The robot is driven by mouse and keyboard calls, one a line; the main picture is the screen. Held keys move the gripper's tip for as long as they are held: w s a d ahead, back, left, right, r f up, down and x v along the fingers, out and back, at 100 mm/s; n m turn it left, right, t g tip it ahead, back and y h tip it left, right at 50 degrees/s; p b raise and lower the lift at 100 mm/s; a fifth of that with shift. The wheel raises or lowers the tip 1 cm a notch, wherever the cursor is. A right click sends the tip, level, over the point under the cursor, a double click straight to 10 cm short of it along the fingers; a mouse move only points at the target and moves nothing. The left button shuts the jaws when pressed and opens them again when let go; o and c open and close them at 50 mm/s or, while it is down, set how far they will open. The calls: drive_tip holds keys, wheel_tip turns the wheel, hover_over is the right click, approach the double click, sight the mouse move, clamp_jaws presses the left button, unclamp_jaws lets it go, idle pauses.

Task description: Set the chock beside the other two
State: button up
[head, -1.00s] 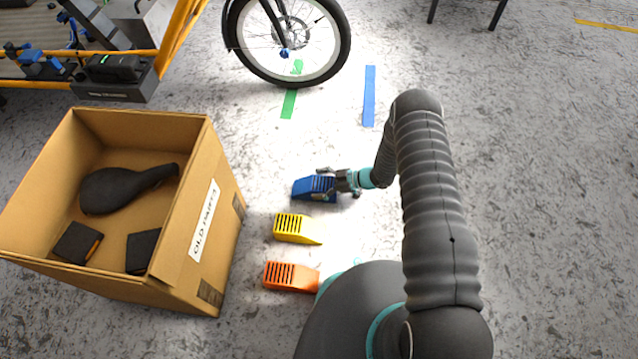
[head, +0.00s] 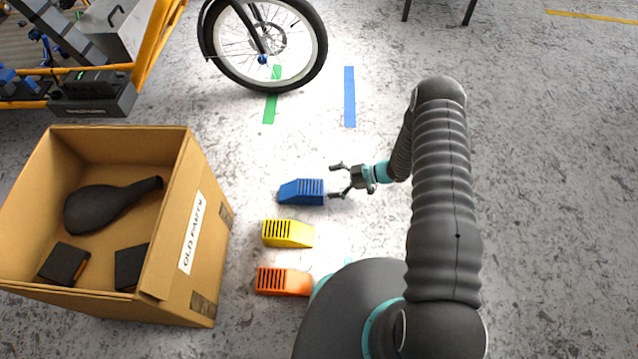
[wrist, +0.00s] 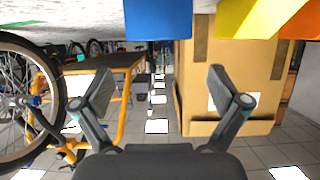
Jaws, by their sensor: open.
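A blue chock (head: 302,192) stands on the floor, in line with a yellow chock (head: 288,234) and an orange chock (head: 284,281) nearer to me. My gripper (head: 337,181) is open and empty just right of the blue chock, apart from it. In the wrist view, which looks upside down, the blue chock (wrist: 158,18) is at the top, beyond the open fingers (wrist: 162,92). The yellow chock (wrist: 243,14) and part of the orange chock (wrist: 300,24) show at its right.
A cardboard box (head: 211,235) holding a saddle and dark blocks stands left of the chocks. A bike wheel (head: 264,42) is at the back, near a green tape strip (head: 271,98) and a blue tape strip (head: 349,97). The floor at right is clear.

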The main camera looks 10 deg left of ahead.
drive_tip(key=w+d+r+m+t+h, duration=0.2)
drive_tip(key=w+d+r+t+h, duration=0.15)
drive_tip(key=w+r, duration=0.5)
drive_tip(key=w+d+r+m+t+h, duration=0.15)
drive_tip(key=w+d+r+t, duration=0.25)
drive_tip(key=w+r, duration=0.45)
drive_tip(key=s+d+r+m+t+h, duration=0.1)
drive_tip(key=d+r+m+t+h, duration=0.3)
drive_tip(key=r, duration=0.8)
drive_tip(key=s+d+r+m+g+h, duration=0.1)
drive_tip(key=s+d+r+h, duration=0.3)
drive_tip(key=r, duration=0.7)
drive_tip(key=s+d+r+m+h, duration=0.1)
drive_tip(key=s+d+r+m, duration=0.2)
drive_tip(key=s+r, duration=0.35)
drive_tip(key=s+d+r+m+h, duration=0.2)
drive_tip(key=s+d+r+m, duration=0.1)
drive_tip(key=s+r, duration=0.4)
drive_tip(key=s+a+m+g+y, duration=0.1)
drive_tip(key=s+a+m+g, duration=0.1)
drive_tip(key=s, duration=1)
drive_tip(key=s+a+m+g+y, duration=0.1)
drive_tip(key=s+a+m+g, duration=0.1)
drive_tip(key=s, duration=1)
drive_tip(key=shift+s+f+y, duration=0.2)
drive_tip(key=shift+f+y, duration=0.1)
